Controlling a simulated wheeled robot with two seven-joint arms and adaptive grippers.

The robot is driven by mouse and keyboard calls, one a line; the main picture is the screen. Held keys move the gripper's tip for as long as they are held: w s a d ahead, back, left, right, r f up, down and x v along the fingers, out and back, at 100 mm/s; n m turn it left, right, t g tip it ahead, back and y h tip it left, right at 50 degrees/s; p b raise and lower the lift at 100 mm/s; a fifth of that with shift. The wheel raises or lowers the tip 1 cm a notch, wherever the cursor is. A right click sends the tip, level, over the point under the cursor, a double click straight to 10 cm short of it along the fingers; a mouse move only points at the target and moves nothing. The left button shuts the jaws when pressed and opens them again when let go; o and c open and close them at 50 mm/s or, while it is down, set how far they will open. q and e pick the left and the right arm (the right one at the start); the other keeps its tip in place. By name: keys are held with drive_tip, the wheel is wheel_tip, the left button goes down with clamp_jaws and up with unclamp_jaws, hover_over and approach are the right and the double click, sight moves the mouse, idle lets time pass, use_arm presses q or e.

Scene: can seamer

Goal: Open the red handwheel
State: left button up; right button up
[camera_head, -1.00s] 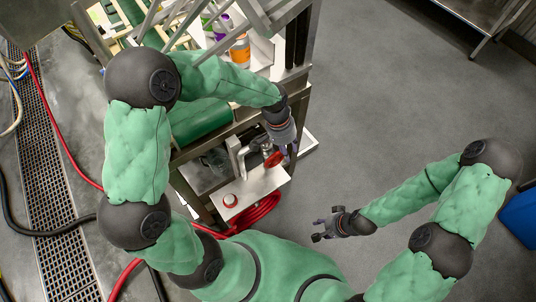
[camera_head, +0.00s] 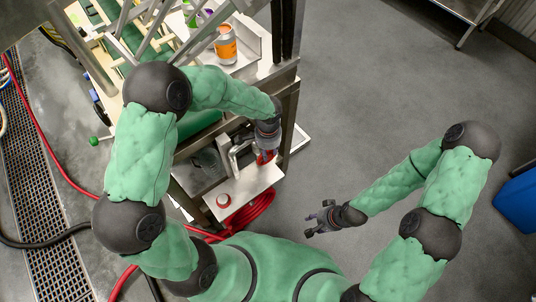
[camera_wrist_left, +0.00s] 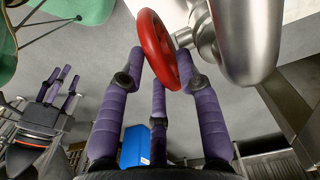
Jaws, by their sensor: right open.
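The red handwheel (camera_wrist_left: 153,42) sits on a shiny metal pipe fitting (camera_wrist_left: 245,40) and shows at a slant in the left wrist view. In the head view only a small red part of the wheel (camera_head: 265,157) shows below my left wrist. My left gripper (camera_wrist_left: 160,62) has its purple fingertips close around the wheel, one on each side and one behind. I cannot tell whether they press on it. My right gripper (camera_head: 322,217) is open and empty, away from the machine over the floor. It also shows in the left wrist view (camera_wrist_left: 63,82).
An orange can (camera_head: 226,50) stands on the machine's upper shelf. The grey floor to the right is open; a blue bin (camera_head: 518,208) stands at the far right.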

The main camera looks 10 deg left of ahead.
use_arm(q)
drive_tip(key=shift+f, duration=0.95)
clamp_jaws()
drive_tip(key=shift+b, duration=0.35)
